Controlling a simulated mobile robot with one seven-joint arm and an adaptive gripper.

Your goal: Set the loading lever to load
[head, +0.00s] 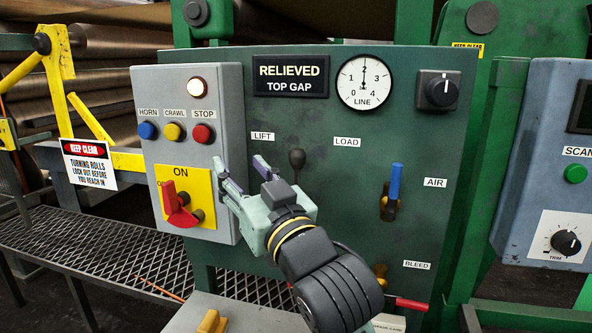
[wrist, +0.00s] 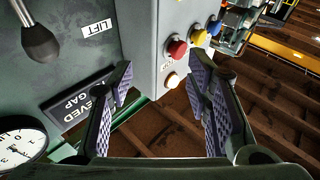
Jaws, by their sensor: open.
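The loading lever (head: 297,158) has a black ball knob and stands on the green panel between the LIFT label (head: 263,136) and the LOAD label (head: 347,142), a little nearer LIFT. Its lower part is hidden behind my gripper in the head view. In the wrist view the lever knob (wrist: 40,42) and its metal shaft are at the upper left, outside the fingers. My gripper (head: 241,163) is open and empty, left of the lever and in front of the grey box's right edge. The fingers (wrist: 160,82) show apart in the wrist view.
The grey box (head: 225,100) carries HORN, CRAWL and STOP buttons and a red switch (head: 176,203). A sign (head: 291,76) reads RELIEVED TOP GAP beside a LINE gauge (head: 364,82). A blue AIR lever (head: 395,183) and a red BLEED handle (head: 410,304) are at right.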

